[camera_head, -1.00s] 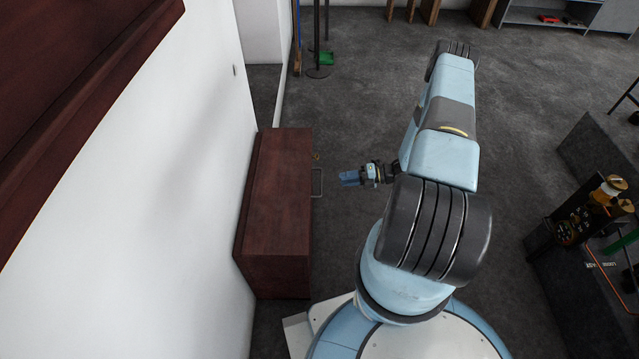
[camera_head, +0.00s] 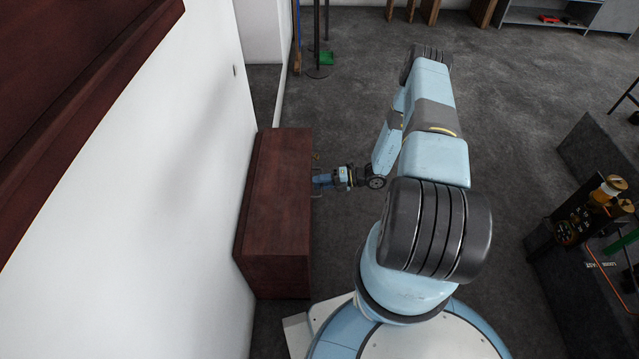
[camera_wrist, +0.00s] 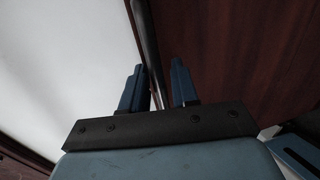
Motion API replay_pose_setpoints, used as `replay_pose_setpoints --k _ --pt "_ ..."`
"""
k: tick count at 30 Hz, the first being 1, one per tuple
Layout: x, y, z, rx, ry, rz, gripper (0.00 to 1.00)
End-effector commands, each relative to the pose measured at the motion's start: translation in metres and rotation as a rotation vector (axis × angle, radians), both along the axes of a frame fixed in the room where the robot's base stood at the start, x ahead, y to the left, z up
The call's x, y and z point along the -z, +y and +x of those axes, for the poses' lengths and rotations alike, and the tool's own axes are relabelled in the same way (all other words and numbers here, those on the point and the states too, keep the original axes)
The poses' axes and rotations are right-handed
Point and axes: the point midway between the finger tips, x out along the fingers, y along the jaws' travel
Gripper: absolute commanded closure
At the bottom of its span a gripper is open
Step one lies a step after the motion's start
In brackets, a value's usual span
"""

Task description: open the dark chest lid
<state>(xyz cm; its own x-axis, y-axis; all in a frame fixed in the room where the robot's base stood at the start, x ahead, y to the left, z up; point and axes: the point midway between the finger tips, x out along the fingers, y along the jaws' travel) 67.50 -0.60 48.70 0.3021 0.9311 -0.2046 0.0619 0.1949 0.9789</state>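The dark red-brown wooden chest (camera_head: 277,205) stands against the white wall, its lid down. A thin metal handle (camera_head: 316,194) is on its right side; my gripper partly hides it. My gripper (camera_head: 317,181) is at the handle, pointing left toward the chest. In the wrist view, the two blue fingertips of my gripper (camera_wrist: 158,75) are apart. The metal handle bar (camera_wrist: 147,40) runs between them, nearer the left finger. I cannot tell whether a finger touches it. The dark wood of the chest (camera_wrist: 235,50) fills the right of that view.
The white wall (camera_head: 170,150) is close on the chest's left. Open grey floor (camera_head: 520,100) lies to the right. A dark bench with bottles (camera_head: 590,215) stands at far right.

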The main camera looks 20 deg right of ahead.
Motion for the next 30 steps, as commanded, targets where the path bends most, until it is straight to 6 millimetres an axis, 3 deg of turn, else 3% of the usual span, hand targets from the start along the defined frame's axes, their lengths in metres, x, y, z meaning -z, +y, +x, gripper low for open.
replay_pose_setpoints --k 10,22,23,30 --pt "0.0 -0.001 0.0 0.0 0.0 -0.001 0.99" --pt "0.001 -0.001 -0.001 0.0 0.002 -0.003 1.0" --pt "0.001 0.007 -0.001 0.0 0.002 -0.002 1.0" --pt "-0.004 -0.005 -0.001 0.007 0.006 -0.018 1.0"
